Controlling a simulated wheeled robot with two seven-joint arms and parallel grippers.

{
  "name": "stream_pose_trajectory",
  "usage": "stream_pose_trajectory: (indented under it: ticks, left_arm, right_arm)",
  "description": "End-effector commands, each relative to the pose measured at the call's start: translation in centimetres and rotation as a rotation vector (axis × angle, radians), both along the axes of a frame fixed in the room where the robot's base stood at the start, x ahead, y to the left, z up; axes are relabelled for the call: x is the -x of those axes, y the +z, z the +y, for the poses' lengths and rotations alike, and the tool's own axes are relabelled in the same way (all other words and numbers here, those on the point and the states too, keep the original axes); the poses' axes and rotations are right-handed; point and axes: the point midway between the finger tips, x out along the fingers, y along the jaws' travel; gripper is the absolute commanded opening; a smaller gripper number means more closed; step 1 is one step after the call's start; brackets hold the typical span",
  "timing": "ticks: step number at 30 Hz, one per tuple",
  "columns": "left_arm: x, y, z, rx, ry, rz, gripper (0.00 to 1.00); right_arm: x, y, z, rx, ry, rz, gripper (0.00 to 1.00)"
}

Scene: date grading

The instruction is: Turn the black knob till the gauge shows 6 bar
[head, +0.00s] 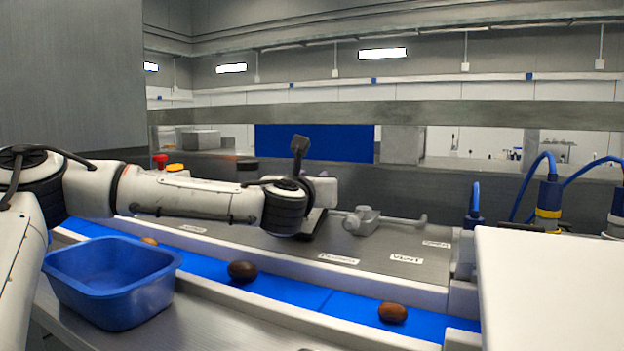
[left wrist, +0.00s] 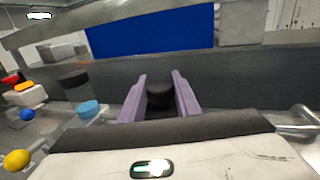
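My left arm reaches across the belt to the back panel. In the head view its gripper (head: 318,190) is partly hidden behind the dark wrist, with a little purple showing. In the left wrist view the two purple fingers (left wrist: 160,76) stand apart, one on each side of a dark round knob (left wrist: 160,96). I cannot tell whether they touch it. The knob is hidden by the arm in the head view. No gauge face can be made out in either view. My right gripper is not in view.
A blue belt (head: 290,292) carries several brown dates, with a blue tub (head: 110,285) at the left. A grey pipe fitting (head: 362,220) lies just right of the gripper. A red button (head: 160,160) stands behind the arm. A white panel (head: 550,285) fills the right front.

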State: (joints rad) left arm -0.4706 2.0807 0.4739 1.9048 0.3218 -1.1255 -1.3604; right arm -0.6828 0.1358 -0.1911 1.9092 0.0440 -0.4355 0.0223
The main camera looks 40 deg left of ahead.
Motion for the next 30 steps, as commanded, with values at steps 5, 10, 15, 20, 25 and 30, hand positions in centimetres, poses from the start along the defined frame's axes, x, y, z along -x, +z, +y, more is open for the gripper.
stream_pose_trajectory:
  ticks: [5,10,15,20,25,30]
  left_arm:
    - [0.0,0.1,0.0,0.001,-0.013,-0.001,0.07]
    - [0.1,0.2,0.1,0.003,-0.070,-0.001,0.07]
    - [0.1,0.4,0.2,0.007,-0.180,-0.004,0.07]
    - [0.1,0.5,0.1,0.007,-0.307,-0.004,0.07]
    - [0.1,0.4,0.1,0.004,-0.437,-0.006,0.07]
    - [0.0,0.2,0.1,0.001,-0.545,-0.004,0.07]
  right_arm:
    - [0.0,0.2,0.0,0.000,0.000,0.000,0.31]
    - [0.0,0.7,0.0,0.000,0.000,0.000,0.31]
    - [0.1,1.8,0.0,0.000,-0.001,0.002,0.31]
    - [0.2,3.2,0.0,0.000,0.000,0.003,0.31]
    - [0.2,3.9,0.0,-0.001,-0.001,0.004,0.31]
    - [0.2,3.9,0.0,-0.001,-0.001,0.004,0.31]
